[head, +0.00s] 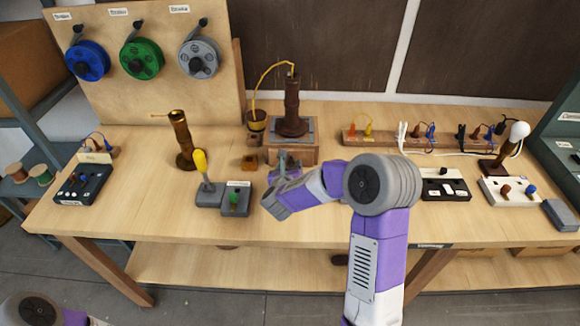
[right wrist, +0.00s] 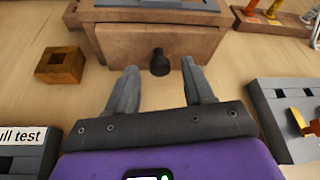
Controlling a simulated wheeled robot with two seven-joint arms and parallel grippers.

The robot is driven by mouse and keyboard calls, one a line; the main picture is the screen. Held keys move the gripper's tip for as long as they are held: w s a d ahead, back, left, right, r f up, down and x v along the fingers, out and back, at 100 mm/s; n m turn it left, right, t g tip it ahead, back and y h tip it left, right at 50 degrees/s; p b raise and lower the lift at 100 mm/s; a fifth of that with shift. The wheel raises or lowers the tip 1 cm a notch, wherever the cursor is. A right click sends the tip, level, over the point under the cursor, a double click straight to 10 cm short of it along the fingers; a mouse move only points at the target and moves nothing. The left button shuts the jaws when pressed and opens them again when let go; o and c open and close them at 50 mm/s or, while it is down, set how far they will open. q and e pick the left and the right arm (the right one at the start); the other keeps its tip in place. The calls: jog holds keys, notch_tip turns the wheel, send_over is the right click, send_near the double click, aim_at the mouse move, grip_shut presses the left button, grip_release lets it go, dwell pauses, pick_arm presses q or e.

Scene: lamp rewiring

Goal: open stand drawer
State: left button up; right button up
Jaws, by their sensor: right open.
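The wooden stand (head: 308,154) stands at the middle back of the bench and carries a brown lamp column (head: 292,104). In the right wrist view its drawer front (right wrist: 120,46) faces me and looks closed, with a dark round knob (right wrist: 160,62) at its middle. My right gripper (right wrist: 159,72) is open, its two grey fingers pointing at the drawer, with the knob between and just beyond the tips. I see no contact with it. In the head view my right gripper (head: 286,164) partly hides the drawer front. My left gripper is out of view; only part of its arm shows.
A small wooden block with a square hole (right wrist: 62,65) sits left of the stand. The pull test device (head: 236,199) is near on the left, a black switch box (head: 446,185) on the right. Another brown column (head: 182,140) stands farther left. Bench in front of the drawer is clear.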

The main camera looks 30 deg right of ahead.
jog(key=shift+x, duration=0.8)
grip_shut()
